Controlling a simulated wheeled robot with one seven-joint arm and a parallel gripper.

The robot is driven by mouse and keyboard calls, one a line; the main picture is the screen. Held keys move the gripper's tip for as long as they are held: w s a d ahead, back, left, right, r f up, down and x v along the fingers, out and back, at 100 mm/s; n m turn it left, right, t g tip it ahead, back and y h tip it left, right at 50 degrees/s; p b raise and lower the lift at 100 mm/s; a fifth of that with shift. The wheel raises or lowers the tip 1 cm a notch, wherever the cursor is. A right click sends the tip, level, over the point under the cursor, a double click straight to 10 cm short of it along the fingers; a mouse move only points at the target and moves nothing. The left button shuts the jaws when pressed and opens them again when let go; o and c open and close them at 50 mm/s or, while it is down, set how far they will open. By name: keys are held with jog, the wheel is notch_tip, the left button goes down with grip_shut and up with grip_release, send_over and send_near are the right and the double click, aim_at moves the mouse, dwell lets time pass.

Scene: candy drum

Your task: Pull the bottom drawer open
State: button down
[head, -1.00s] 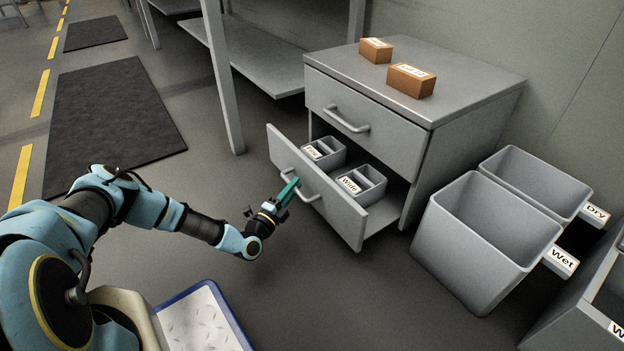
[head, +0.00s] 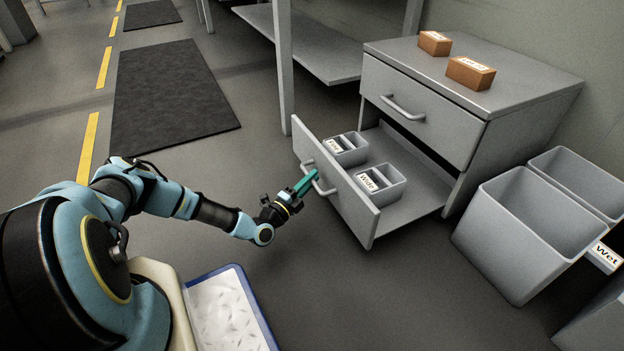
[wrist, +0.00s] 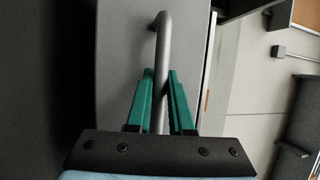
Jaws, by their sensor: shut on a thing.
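The bottom drawer (head: 338,192) of the grey cabinet (head: 420,140) stands well out from the cabinet body. Its bar handle (head: 322,186) is on the front panel. My gripper (head: 308,183) is at that handle, with its green fingers on either side of the bar. In the wrist view, the handle bar (wrist: 163,60) runs between the two green fingers (wrist: 161,100), and they are shut on it. Two grey divided bins with labels sit inside the drawer, one farther back (head: 346,150) and one nearer (head: 380,184).
The closed top drawer (head: 412,112) is above. Two brown boxes (head: 470,73) lie on the cabinet top. Large grey bins (head: 525,235) stand to the right, one labelled Wet. A blue-rimmed tray (head: 228,310) is at the front. The floor before the drawer is clear.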

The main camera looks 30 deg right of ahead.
jog(key=c, duration=0.8)
grip_release()
